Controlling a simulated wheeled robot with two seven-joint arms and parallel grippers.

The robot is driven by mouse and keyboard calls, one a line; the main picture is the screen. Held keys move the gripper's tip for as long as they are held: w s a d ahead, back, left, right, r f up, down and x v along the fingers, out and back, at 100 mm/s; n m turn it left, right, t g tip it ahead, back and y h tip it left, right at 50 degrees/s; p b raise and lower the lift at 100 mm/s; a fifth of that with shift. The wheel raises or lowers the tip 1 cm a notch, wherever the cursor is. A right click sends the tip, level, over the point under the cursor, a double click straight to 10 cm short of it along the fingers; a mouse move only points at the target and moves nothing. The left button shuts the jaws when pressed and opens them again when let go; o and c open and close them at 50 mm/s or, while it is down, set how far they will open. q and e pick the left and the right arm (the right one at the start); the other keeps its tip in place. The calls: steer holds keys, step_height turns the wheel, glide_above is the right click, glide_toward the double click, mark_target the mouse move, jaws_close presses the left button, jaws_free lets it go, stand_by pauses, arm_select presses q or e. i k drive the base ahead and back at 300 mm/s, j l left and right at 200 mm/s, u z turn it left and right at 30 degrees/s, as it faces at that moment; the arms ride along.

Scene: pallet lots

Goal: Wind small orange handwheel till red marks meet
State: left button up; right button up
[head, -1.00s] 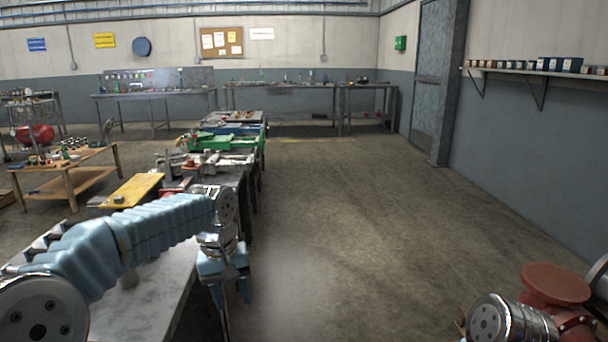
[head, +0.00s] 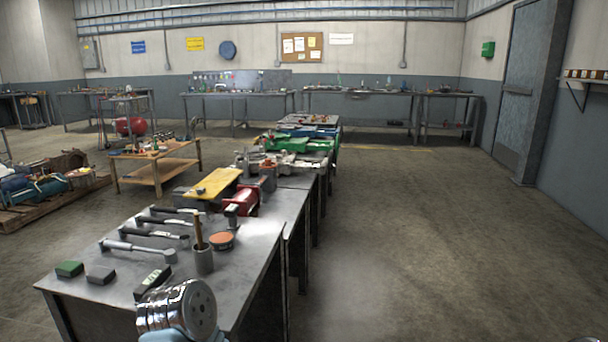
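I cannot make out a handwheel with red marks in the head view. A small round orange-topped item (head: 221,239) sits on the near metal bench (head: 262,238), beside a grey cup (head: 203,260) holding a wooden-handled tool. It looks like a tin, but it is too small to tell. A metal joint of my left arm shows at the bottom, in front of the bench. Neither of my grippers is in view.
Several hammers or similar tools (head: 150,233), a green block (head: 69,268) and a grey block (head: 101,275) lie on the bench. A red vise (head: 243,200) stands farther back. A loaded pallet (head: 50,208) is at left. The floor to the right is clear.

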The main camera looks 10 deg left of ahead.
mark_target(268, 163)
steer(key=i+l+z, duration=0.25)
steer(key=i, duration=0.6)
steer(key=i+z, duration=0.25)
steer(key=i, duration=0.55)
steer(key=i+u, duration=0.15)
steer(key=i, duration=0.35)
steer(key=i+l+u, duration=0.2)
steer(key=i, duration=0.3)
steer(key=i+l+u, duration=0.15)
steer(key=i, duration=0.3)
